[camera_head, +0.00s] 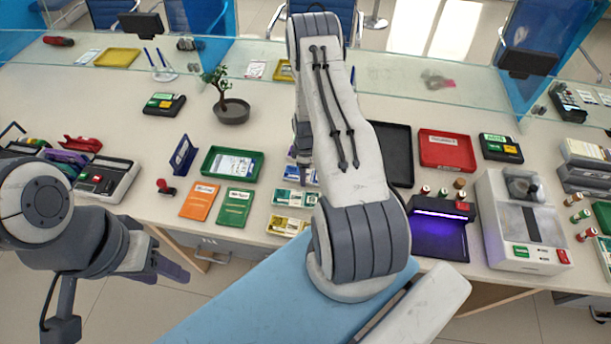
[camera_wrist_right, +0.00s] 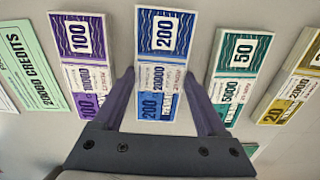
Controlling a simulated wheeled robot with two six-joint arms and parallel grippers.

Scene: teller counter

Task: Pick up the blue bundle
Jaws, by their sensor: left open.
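The blue bundle (camera_wrist_right: 163,60), printed 200, lies flat in the middle of the right wrist view. A part of it (camera_head: 304,176) shows beside my right arm in the head view. My right gripper (camera_wrist_right: 161,76) is open above it, one finger toward each long side, with nothing held. Whether the fingertips are level with the bundle I cannot tell. My left gripper (camera_head: 168,264) is open and empty at the counter's left front edge.
A purple bundle (camera_wrist_right: 82,60) and a teal bundle (camera_wrist_right: 238,65) lie close on either side. A yellow bundle (camera_wrist_right: 293,80) is farther right. A green tray (camera_head: 206,163), a potted tree (camera_head: 231,110), a black tray (camera_head: 398,165) and a red tray (camera_head: 447,165) stand around.

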